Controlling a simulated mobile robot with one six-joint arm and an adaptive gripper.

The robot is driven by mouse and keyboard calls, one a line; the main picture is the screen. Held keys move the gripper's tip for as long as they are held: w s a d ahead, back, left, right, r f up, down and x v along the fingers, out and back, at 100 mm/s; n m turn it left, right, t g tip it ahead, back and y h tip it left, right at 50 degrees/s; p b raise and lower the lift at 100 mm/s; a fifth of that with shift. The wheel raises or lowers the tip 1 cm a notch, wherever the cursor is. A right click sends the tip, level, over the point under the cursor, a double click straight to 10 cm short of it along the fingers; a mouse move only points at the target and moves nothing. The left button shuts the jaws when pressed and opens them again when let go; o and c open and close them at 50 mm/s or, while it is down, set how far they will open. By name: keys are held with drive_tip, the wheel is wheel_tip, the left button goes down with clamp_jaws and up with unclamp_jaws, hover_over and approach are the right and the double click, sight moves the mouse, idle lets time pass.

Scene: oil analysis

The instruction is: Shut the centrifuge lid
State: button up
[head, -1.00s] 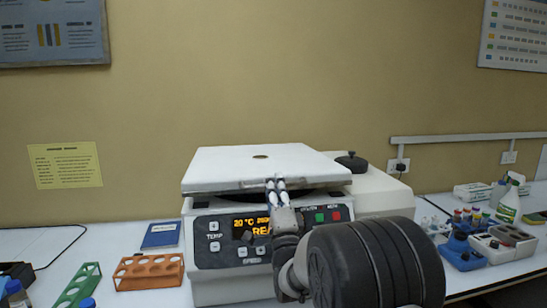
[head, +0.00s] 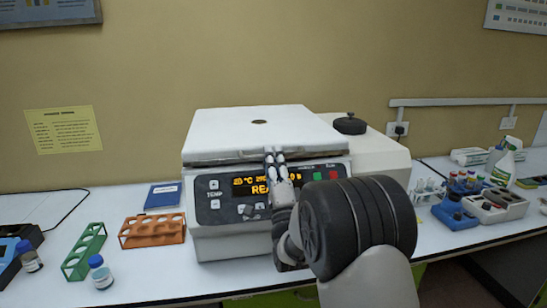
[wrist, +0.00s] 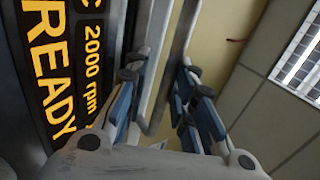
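The white centrifuge (head: 230,245) stands on the bench, its orange display reading READY. Its flat white lid (head: 225,130) lies about level over the body. No clear gap shows under the front edge, but whether it is fully seated is hard to tell. My gripper (head: 274,155) is at the middle of that front edge, fingers pointing up and side by side. In the wrist view my gripper (wrist: 160,75) has its blue-grey fingers apart, with a thin grey bar or edge running between them. I cannot tell whether they touch it.
An orange rack (head: 152,231), a green rack (head: 84,252), a capped bottle (head: 101,275) and a blue book (head: 162,195) lie at left. A tray (head: 495,208), a spray bottle (head: 503,165) and tubes stand at right.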

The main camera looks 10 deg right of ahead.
drive_tip(key=v, duration=1.2)
drive_tip(key=s+f+n+g, duration=0.3)
drive_tip(key=s+n+g, duration=0.6)
drive_tip(key=s, duration=0.8)
drive_tip(key=s+f+n+g, duration=0.3)
drive_tip(key=s+n+g, duration=0.5)
drive_tip(key=s, duration=1)
drive_tip(key=g, duration=0.3)
drive_tip(key=shift+d+f+n, duration=0.15)
drive_tip(key=shift+f+n, duration=0.2)
drive_tip(key=shift+n, duration=0.05)
